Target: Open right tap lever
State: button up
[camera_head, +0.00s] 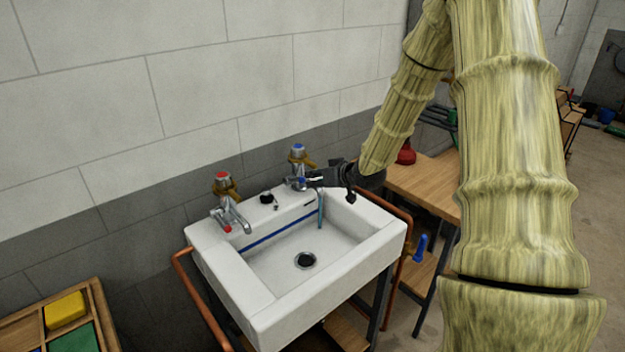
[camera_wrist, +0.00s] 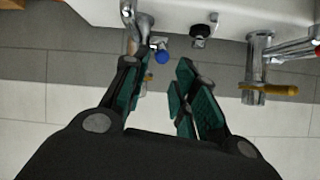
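The right tap (camera_head: 298,155) has a blue cap and a brass-coloured lever behind it. It stands at the back right of the white sink (camera_head: 262,318). My gripper (camera_head: 308,182) is at this tap, in front of its spout, which it mostly hides. In the wrist view the tap's chrome body (camera_wrist: 142,22) is beyond the left finger, and its blue tip (camera_wrist: 162,57) shows between the fingertips. A little brass shows beside the left finger. My gripper is open with nothing clearly held; contact cannot be told. A thin blue vertical streak shows below the tap.
The left tap (camera_head: 224,185), with red cap and brass lever, stands at the back left; it also shows in the wrist view (camera_wrist: 258,50). A black fitting (camera_wrist: 202,28) sits between the taps. A wooden table (camera_head: 420,182) and blue-handled valve (camera_head: 420,248) are right of the sink.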

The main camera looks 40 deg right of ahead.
jog(key=shift+s, duration=0.25)
